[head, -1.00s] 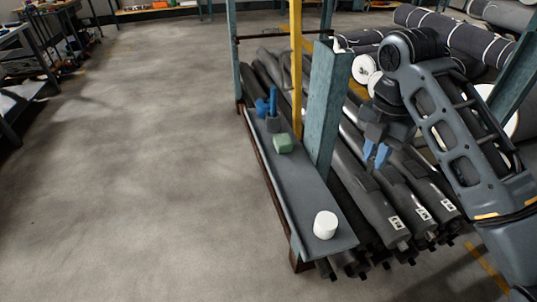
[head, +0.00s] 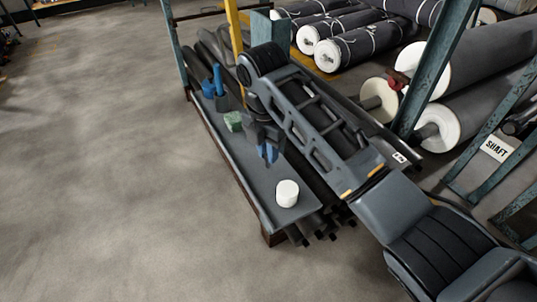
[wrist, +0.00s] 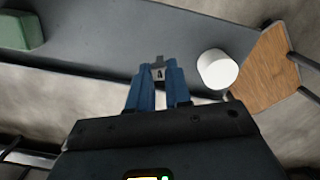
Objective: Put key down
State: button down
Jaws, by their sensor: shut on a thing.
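My gripper (head: 267,152) has blue fingers and is above the grey shelf (head: 258,187), between the green block and the white cylinder. In the wrist view the blue fingers (wrist: 158,90) are shut on a small metal key (wrist: 158,72), which sticks out past the fingertips and carries a dark mark. The key cannot be made out in the head view. How far it is above the shelf is hard to tell.
A white cylinder (head: 287,193) stands near the shelf's front end. A green block (head: 233,121) and a blue object in a dark holder (head: 220,88) are farther back. Grey rolls (head: 355,50) lie behind. A wooden seat (wrist: 264,68) shows in the wrist view.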

jog(key=shift+f, duration=1.1)
jog(key=c, duration=1.1)
grip_release()
jog(key=shift+o, duration=0.2)
notch_tip(320, 180, up, 12)
jog(key=p, duration=0.1)
jog(key=shift+s+a, duration=0.2)
jog(key=shift+s, duration=0.15)
